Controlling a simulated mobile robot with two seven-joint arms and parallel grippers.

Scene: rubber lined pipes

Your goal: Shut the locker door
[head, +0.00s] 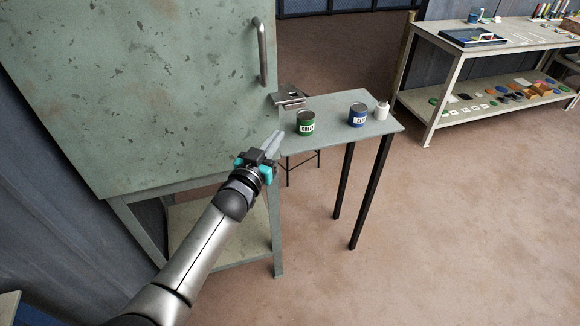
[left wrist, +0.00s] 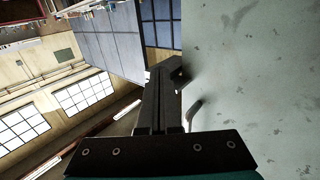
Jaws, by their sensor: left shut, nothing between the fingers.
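The locker door (head: 150,80) is a large pale green panel with dark worn patches, filling the upper left of the head view. Its metal bar handle (head: 262,52) stands upright near its right edge. The door looks closely lined up with the locker's frame, but I cannot tell whether a gap is left. My left gripper (head: 278,142) is shut and empty, near the door's lower right corner. In the left wrist view the shut fingers (left wrist: 168,88) lie beside the pale green door surface (left wrist: 250,70); contact cannot be told. My right gripper is not in view.
A small table (head: 345,112) right of the locker holds a green can (head: 306,124), a blue can (head: 357,116) and a white bottle (head: 382,110). A shelf bench (head: 470,62) with several items stands at the far right. The floor (head: 450,220) at the lower right is clear.

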